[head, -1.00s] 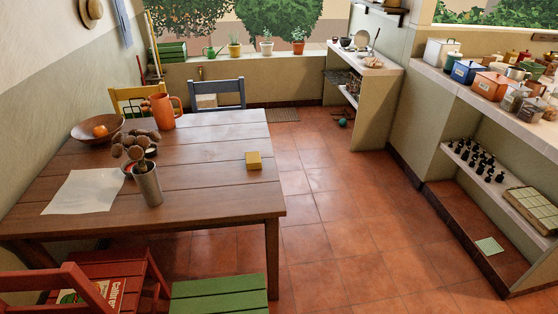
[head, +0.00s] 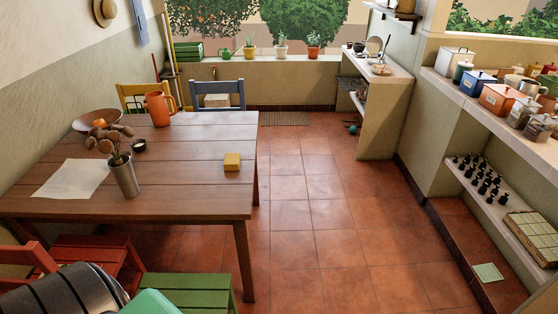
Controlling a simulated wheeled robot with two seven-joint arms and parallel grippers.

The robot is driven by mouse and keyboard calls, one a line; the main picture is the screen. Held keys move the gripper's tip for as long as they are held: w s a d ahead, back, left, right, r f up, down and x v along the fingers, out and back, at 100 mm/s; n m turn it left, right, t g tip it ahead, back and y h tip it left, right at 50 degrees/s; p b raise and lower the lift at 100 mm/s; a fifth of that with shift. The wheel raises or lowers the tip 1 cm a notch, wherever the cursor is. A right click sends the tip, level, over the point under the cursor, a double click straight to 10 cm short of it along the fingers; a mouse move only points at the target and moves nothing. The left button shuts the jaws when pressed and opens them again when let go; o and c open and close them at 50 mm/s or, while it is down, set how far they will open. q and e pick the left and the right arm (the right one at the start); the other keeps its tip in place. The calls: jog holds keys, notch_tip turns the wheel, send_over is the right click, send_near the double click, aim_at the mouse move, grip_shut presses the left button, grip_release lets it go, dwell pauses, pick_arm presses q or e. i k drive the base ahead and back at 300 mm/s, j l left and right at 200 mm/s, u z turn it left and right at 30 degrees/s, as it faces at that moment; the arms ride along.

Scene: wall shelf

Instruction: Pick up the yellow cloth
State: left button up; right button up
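A small yellow folded block, which looks like the yellow cloth (head: 232,162), lies on the wooden table (head: 195,190) near its right edge. The tabletop around it is bare. Neither gripper shows in the head view. A dark rounded part, which looks like part of my arm, shows at the bottom left corner, with no fingers visible.
An orange jug (head: 158,108), a bowl (head: 97,120), a metal vase (head: 124,178) and white paper (head: 72,179) are on the table's left half. A green stool (head: 190,290) and red chair (head: 95,258) stand in front. The tiled floor (head: 300,215) right of the table is clear.

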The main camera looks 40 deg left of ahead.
aim_at(232, 162)
jog(key=i+l+u, duration=0.1)
jog(key=i+l, duration=0.2)
jog(key=i, duration=0.25)
jog(key=i+l+u, duration=0.1)
jog(key=i+l, duration=0.25)
jog(key=i, duration=0.2)
jog(key=i+u, duration=0.2)
jog(key=u, duration=0.2)
jog(key=i+u, duration=0.2)
jog(key=u, duration=0.25)
jog(key=i+l+u, duration=0.15)
jog(key=u, duration=0.25)
jog(key=i+l+u, duration=0.15)
jog(key=u, duration=0.25)
